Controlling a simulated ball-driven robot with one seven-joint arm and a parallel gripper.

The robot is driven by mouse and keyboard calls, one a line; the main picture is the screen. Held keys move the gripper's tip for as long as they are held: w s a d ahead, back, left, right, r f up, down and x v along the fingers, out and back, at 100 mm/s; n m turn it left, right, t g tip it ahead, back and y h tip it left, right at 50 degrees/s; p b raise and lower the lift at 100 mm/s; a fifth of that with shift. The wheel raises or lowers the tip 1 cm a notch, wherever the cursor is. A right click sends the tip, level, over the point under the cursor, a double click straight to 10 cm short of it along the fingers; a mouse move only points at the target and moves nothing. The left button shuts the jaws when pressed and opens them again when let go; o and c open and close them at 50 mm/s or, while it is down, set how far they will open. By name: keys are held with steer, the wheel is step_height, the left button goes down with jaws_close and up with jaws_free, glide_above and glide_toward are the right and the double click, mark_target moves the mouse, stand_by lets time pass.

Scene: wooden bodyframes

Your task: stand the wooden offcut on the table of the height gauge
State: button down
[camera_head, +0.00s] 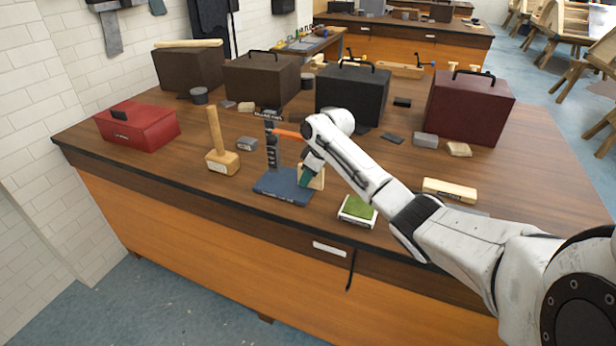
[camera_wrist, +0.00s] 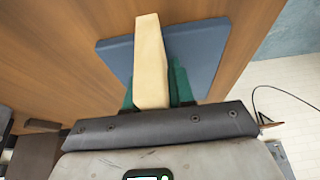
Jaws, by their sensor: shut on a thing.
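The height gauge has a flat blue table (camera_head: 283,190) and a dark upright column (camera_head: 271,150) with an orange arm (camera_head: 287,133) reaching right. It stands near the front edge of the bench. My gripper (camera_head: 307,178), with green fingers, is at the right side of the blue table, shut on the pale wooden offcut (camera_head: 318,179). In the wrist view the offcut (camera_wrist: 151,62) is between the green fingers (camera_wrist: 152,88), with the blue table (camera_wrist: 196,48) behind it. I cannot tell whether the offcut's lower end touches the table.
A wooden mallet (camera_head: 222,160) stands left of the gauge, and a red box (camera_head: 138,127) is farther left. A green-topped block (camera_head: 357,210) sits to the right near the front edge. Large cases, including a black one (camera_head: 352,97), stand behind.

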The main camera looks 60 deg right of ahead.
steer(key=shift+w+a, duration=0.1)
steer(key=shift+w, duration=0.65)
steer(key=c, duration=0.9)
jaws_free()
steer(key=shift+s+r, duration=0.15)
steer(key=shift+r, duration=0.2)
steer(key=s, duration=0.4)
steer(key=s+b, duration=0.1)
steer(key=s, duration=0.3)
steer(key=s+d+b, duration=0.1)
steer(key=s, duration=0.3)
steer(key=shift+s+r, duration=0.1)
steer(key=shift+r, duration=0.05)
